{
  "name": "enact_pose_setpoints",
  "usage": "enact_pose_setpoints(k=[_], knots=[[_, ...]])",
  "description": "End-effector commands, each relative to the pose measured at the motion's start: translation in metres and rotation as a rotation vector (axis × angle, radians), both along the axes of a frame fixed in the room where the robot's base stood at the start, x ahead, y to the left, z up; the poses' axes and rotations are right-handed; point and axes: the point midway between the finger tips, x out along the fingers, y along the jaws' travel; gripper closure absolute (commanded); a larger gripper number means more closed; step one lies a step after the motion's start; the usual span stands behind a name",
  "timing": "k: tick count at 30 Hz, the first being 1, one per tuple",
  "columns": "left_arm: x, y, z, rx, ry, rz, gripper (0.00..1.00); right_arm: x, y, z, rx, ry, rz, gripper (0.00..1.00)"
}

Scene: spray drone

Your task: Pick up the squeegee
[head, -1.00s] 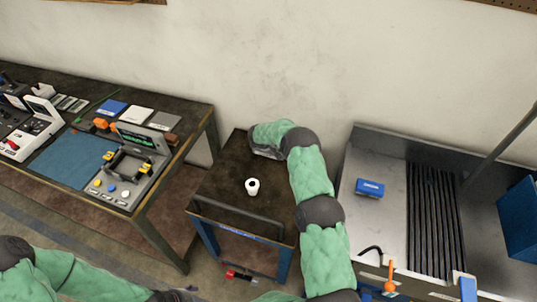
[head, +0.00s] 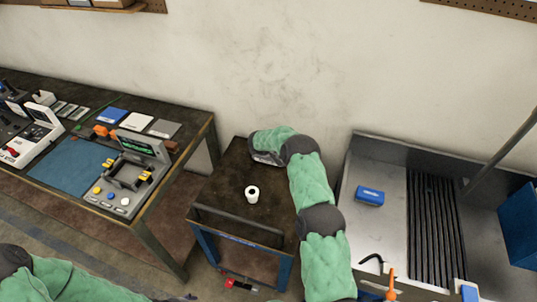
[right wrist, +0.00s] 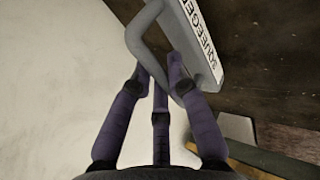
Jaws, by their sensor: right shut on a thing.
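The squeegee (right wrist: 192,42) shows in the right wrist view as a grey body with a loop handle and a white label reading SQUEEGEE. My right gripper (right wrist: 161,80) is shut on the grey loop, with its purple fingers against it. In the head view my right arm reaches over the dark-topped cart (head: 232,172) to its back edge by the wall.
A white roll (head: 252,194) stands on the cart. A workbench (head: 190,138) with devices is at left. A metal sink unit (head: 383,215) with a blue box (head: 369,196) is at right. The wall (head: 270,70) is close behind the cart.

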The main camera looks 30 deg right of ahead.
Motion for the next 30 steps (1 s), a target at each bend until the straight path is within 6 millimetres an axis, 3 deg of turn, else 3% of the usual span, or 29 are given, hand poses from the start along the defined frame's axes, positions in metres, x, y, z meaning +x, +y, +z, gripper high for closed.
enact_pose_setpoints(k=[5,16,30], knots=[[0.000,0.000,0.002,0.000,0.000,0.000,0.34,0.001,0.001,0.030,-0.002,-0.004,0.000,1.00],[0.000,0.000,0.003,0.000,0.000,0.000,0.34,-0.034,0.041,0.089,-0.002,-0.002,0.003,1.00],[0.000,0.000,-0.003,0.000,0.000,0.000,0.34,-0.083,0.098,0.118,-0.001,-0.002,0.003,1.00]])
